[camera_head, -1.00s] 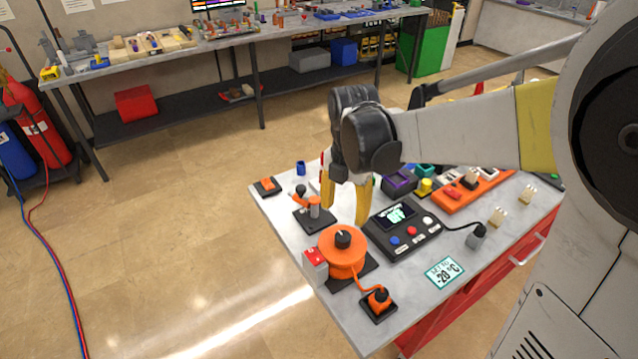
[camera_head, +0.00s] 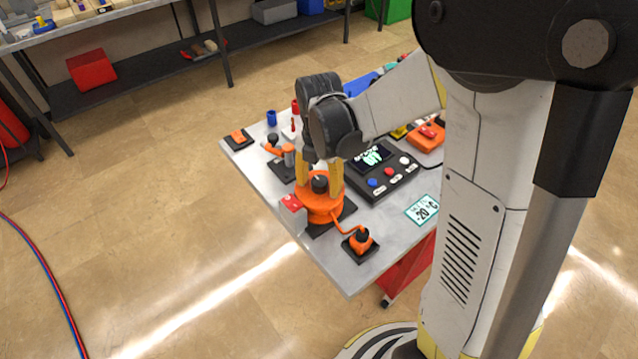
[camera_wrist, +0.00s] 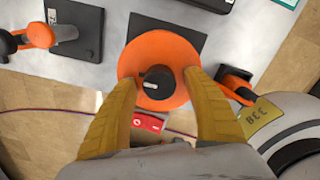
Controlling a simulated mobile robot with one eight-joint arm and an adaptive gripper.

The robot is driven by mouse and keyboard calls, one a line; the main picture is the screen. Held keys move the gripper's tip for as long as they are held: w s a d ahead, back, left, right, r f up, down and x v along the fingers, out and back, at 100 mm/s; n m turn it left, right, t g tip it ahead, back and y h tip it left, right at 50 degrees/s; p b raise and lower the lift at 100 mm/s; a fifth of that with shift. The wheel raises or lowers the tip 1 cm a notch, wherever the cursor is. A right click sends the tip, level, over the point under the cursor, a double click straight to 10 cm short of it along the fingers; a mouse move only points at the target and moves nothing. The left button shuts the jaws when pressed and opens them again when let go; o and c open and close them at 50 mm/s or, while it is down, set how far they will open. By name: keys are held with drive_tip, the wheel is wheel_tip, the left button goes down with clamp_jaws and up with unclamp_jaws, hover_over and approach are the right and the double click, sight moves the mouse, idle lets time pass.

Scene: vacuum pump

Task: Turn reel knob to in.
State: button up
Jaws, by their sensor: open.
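The orange reel (camera_head: 320,208) sits on a black base plate near the front left corner of the grey cart top (camera_head: 352,271). Its black knob (camera_head: 320,183) stands on top; in the wrist view the knob (camera_wrist: 158,83) shows a pale pointer line towards the left. My gripper (camera_head: 322,190) is over the reel with its yellow fingers apart, one on each side of the knob. In the wrist view the open gripper (camera_wrist: 158,85) has its fingertips at the reel's sides, apart from the knob. Whether the fingers touch the reel's rim I cannot tell.
A red switch box (camera_head: 292,203) adjoins the reel at left. An orange plug (camera_head: 361,238) on a black plate is in front, linked by an orange cable. A black control box (camera_head: 380,172) and a lever (camera_head: 280,147) stand close behind.

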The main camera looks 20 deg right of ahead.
drive_tip(key=c, duration=1.2)
